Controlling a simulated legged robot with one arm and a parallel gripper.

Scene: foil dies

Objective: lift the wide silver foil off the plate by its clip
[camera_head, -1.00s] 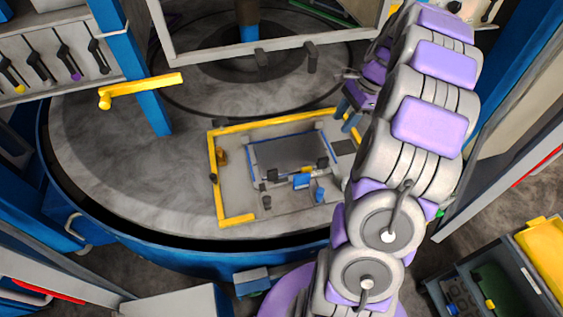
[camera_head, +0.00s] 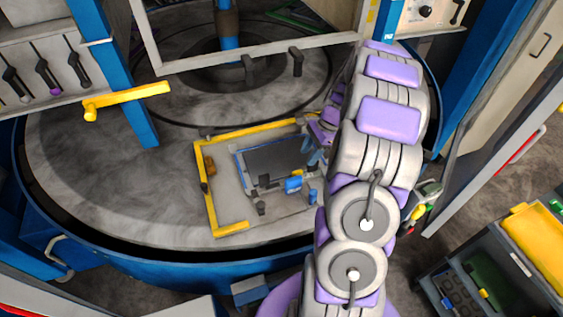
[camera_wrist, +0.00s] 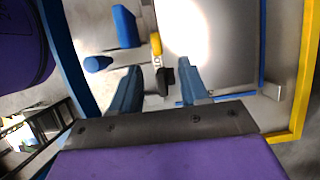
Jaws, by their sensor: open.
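The wide silver foil (camera_head: 281,160) lies flat on the plate inside a yellow corner frame. It looks dark grey in the head view and has a strong white glare in the wrist view (camera_wrist: 205,45). A small black clip (camera_wrist: 166,79) shows at the foil's edge. In the picture it sits between the two blue fingers of my open gripper (camera_wrist: 160,84); I cannot tell the depth gap. In the head view my gripper (camera_head: 313,152) is over the foil's right side, and my arm hides part of that side.
A blue block (camera_head: 293,185) stands beside the foil's near edge, and a blue block also shows in the wrist view (camera_wrist: 124,27). The yellow frame (camera_head: 205,193) borders the plate. A yellow handle (camera_head: 128,99) juts from the blue post. The turntable's left side is clear.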

